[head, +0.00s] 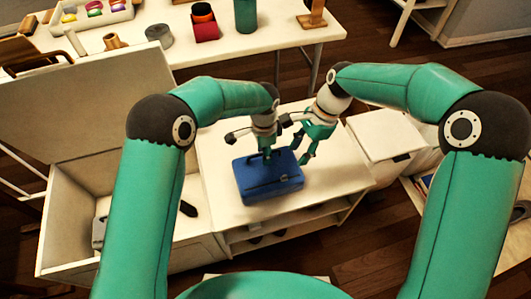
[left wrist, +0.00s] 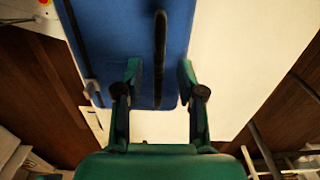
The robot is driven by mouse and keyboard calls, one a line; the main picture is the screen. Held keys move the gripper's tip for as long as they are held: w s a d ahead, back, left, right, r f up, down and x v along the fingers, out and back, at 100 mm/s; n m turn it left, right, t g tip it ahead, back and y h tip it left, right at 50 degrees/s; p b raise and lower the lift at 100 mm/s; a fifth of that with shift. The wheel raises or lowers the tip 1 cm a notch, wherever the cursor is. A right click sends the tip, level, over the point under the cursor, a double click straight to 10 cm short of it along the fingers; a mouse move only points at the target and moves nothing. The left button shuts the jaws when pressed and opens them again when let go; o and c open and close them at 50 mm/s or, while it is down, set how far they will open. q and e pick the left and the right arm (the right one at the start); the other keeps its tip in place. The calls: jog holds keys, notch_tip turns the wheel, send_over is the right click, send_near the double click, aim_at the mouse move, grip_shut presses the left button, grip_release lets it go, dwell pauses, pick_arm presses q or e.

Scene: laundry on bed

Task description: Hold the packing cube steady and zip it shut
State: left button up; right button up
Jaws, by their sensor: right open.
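The blue packing cube (head: 258,190) lies on the white table, with a dark line across its top. My left gripper (head: 266,154) is over the cube's far edge. In the left wrist view, my left gripper (left wrist: 159,72) is open above the blue cube (left wrist: 115,40), its fingers on either side of a dark strap or handle (left wrist: 160,50) with gaps to both. A small grey tab shows at the cube's left edge there. My right gripper (head: 306,157) is open and empty beside the cube's far right corner. Whether the zip is closed cannot be told.
The white table (head: 340,180) is clear to the right of the cube. An open white chest (head: 65,225) with its lid up stands to the left. A small white cabinet (head: 385,135) stands to the right. A white table with cups and a tray is behind.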

pick_arm(q)
jog(key=shift+f, duration=0.6)
grip_shut()
dwell(0.4)
